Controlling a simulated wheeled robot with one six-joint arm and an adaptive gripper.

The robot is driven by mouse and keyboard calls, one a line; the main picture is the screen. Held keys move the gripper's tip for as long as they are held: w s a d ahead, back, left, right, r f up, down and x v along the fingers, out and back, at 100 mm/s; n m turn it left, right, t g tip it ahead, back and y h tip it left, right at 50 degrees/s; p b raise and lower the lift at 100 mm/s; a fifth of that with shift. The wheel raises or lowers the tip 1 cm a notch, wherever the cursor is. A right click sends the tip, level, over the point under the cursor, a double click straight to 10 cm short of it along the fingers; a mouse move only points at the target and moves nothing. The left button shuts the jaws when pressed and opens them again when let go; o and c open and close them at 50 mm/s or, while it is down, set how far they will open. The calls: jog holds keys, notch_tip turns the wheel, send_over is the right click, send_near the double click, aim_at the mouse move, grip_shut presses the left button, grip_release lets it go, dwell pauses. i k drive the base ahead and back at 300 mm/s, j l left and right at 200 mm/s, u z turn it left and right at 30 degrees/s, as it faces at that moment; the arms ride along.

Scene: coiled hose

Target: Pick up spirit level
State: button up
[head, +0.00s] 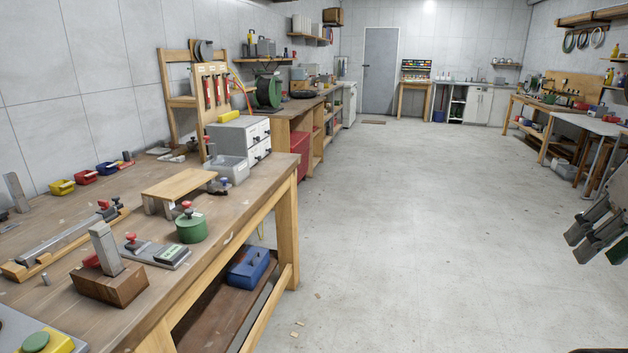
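I cannot pick out a spirit level with certainty. A small yellow block (229,116) lies on the white drawer unit at the back of the near workbench; it is too small to tell whether it is a level. A long metal bar (66,238) with a red knob lies on a wooden base at the left of the bench. My gripper (592,243) hangs at the right edge, partly cut off, over the open floor and far from the bench. Its fingers look spread, with nothing seen between them.
The near workbench (262,187) fills the left side, with a wooden block (110,285), a green round pot (191,229) and a small wooden stand (178,184) on it. A blue box (248,267) sits on its lower shelf. The concrete floor (400,220) is mostly clear.

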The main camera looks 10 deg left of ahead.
aim_at(225, 118)
jog(key=i+u, duration=0.4)
jog(key=i+l+u, duration=0.2)
jog(key=i+u, duration=0.2)
jog(key=i+l+u, duration=0.35)
jog(key=i+u, duration=0.2)
jog(key=u, duration=0.3)
jog(key=i+l+u, duration=0.25)
jog(key=l+u, duration=0.55)
jog(key=l, duration=0.2)
jog(key=i, duration=0.1)
